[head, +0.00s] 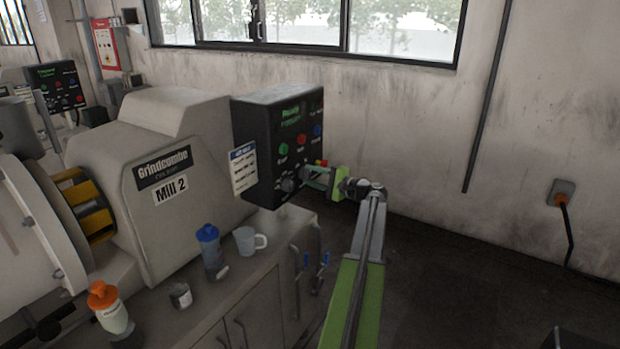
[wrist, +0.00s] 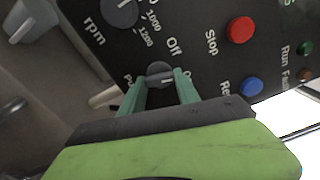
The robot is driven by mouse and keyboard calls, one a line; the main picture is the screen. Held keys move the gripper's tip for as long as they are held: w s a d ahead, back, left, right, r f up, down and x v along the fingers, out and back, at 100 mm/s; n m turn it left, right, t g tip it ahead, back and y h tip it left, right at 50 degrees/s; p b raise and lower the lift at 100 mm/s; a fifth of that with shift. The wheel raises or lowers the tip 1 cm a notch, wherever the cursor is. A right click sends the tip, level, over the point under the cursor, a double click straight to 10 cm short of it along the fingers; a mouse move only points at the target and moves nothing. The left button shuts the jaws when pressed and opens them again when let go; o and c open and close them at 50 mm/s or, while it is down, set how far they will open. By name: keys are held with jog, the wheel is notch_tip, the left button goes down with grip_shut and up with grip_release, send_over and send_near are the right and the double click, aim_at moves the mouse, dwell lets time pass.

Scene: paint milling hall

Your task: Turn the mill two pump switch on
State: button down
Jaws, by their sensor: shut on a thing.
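The mill two control box (head: 270,130) is dark and stands behind the cabinet top, beside the mill housing (head: 170,190) marked "Mill 2". In the wrist view, the small grey rotary switch (wrist: 158,70) sits below the word "Off", with a label starting "Pu" at its left. A pale line on its knob points roughly right in that view. My gripper (wrist: 160,84) has its two green fingers on either side of this knob, shut on it. In the head view, my gripper (head: 306,177) is at the lower front of the box and hides the switch.
A larger rpm dial (wrist: 120,10), a red Stop button (wrist: 240,30) and a blue button (wrist: 250,86) are close to the switch. On the cabinet top stand a blue-capped bottle (head: 209,250), a mug (head: 248,241) and an orange-capped bottle (head: 108,308).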

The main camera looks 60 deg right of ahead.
jog(key=shift+d+m, duration=0.15)
jog(key=shift+m, duration=1.15)
jog(key=shift+s+m, duration=0.1)
jog(key=shift+m, duration=0.2)
jog(key=c, duration=1)
grip_release()
jog(key=shift+o, duration=0.6)
jog(key=s, duration=1.7)
jog(key=shift+s, duration=0.2)
jog(key=shift+f, duration=0.1)
